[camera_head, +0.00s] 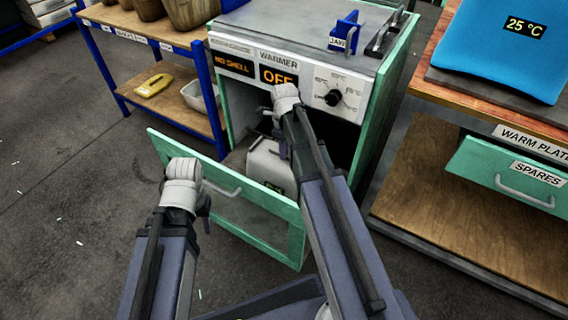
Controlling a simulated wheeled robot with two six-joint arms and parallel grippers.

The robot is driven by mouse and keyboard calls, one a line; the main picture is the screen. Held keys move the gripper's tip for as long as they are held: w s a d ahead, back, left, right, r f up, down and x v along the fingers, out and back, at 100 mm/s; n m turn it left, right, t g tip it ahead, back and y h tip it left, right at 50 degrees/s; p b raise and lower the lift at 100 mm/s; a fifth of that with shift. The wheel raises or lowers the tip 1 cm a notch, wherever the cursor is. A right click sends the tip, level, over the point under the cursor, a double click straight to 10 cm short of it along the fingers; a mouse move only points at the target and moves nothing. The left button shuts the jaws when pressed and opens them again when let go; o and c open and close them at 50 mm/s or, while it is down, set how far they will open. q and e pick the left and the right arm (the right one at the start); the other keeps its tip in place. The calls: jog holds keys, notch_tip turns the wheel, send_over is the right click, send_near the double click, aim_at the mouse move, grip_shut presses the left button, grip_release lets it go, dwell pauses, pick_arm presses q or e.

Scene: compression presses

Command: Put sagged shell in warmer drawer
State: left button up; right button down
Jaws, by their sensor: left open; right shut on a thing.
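The warmer (300,40) is a green-sided cabinet with a white panel reading "NO SHELL" and "OFF". Its green-framed drawer (262,222) is pulled out, its handle facing me. A pale grey boxy piece (262,156) with a small dark label, seemingly the shell, is low in or just above the drawer; I cannot tell whether it touches the bottom. My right gripper (281,143) is shut on its top, fingers pointing down and partly hidden by my arm. My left gripper (205,205) is open and empty beside the drawer front, near the handle.
A blue piece (500,40) showing 25 °C rests on the warm plate bench at right, above a green spares drawer (510,180). A blue-framed shelf (150,45) with pots, a yellow item (154,85) and a white bin (196,96) stands left.

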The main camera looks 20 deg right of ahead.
jog(key=shift+f, duration=0.1)
notch_tip(320, 180, down, 3)
jog(key=b, duration=0.3)
jog(key=shift+f+b, duration=0.2)
jog(key=shift+b, duration=0.15)
jog(key=shift+f, duration=0.2)
jog(key=c, duration=1)
grip_release()
jog(key=shift+o, duration=0.2)
jog(key=shift+r, duration=0.1)
notch_tip(320, 180, up, 12)
jog(key=p, duration=1.2)
jog(key=shift+r, duration=0.15)
